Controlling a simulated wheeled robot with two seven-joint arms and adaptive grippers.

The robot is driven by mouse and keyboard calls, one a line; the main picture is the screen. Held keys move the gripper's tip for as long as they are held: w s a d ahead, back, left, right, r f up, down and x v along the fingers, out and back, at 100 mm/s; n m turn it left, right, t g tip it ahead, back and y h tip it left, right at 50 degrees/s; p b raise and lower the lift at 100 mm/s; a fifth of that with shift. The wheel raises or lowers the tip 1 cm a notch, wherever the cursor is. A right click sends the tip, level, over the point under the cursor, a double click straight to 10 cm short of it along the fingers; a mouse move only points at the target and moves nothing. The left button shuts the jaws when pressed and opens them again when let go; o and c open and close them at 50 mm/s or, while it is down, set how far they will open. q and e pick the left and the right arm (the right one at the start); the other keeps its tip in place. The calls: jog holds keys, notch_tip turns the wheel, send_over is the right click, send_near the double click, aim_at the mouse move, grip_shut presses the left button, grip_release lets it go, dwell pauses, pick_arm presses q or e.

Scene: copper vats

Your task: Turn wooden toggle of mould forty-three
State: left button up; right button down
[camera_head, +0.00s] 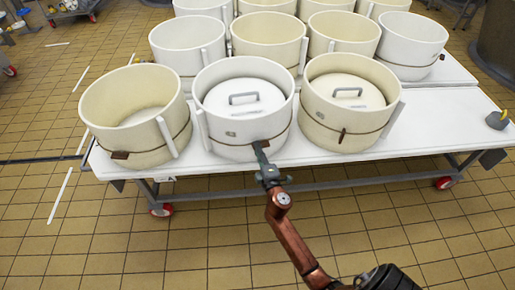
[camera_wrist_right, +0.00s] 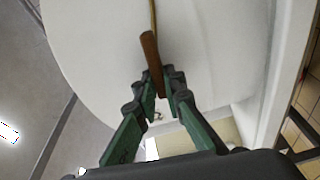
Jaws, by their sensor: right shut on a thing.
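The front middle mould (camera_head: 222,130) is a white round tub with a cord band, a small tag and a lid (camera_head: 243,99) with a grey handle inside. Its number cannot be read. My right gripper (camera_head: 261,151) reaches its front wall at the band. In the wrist view, the brown wooden toggle (camera_wrist_right: 151,55) lies against the white wall, roughly in line with the band. My right gripper (camera_wrist_right: 164,80) is shut on the toggle's near end. In the head view the gripper mostly hides this toggle. My left gripper is not in view.
The front left mould (camera_head: 145,160) has no lid and a toggle (camera_head: 120,155) lying flat. The front right mould (camera_head: 325,124) is lidded, its toggle (camera_head: 342,135) upright. More moulds stand behind on the white table (camera_head: 430,115). The tiled floor in front is clear.

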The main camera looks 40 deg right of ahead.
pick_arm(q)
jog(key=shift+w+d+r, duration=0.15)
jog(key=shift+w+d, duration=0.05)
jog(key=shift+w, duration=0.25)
pick_arm(e)
jog(key=shift+f+n, duration=0.2)
jog(key=shift+n, duration=0.3)
jog(key=c, duration=2.1)
grip_release()
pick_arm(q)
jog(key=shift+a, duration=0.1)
pick_arm(e)
jog(key=shift+o, duration=0.4)
jog(key=shift+r, duration=0.1)
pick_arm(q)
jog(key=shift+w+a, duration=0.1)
pick_arm(e)
jog(key=shift+s, duration=0.1)
jog(key=v, duration=1.1)
jog(key=shift+s, duration=0.4)
jog(key=shift+a, duration=0.1)
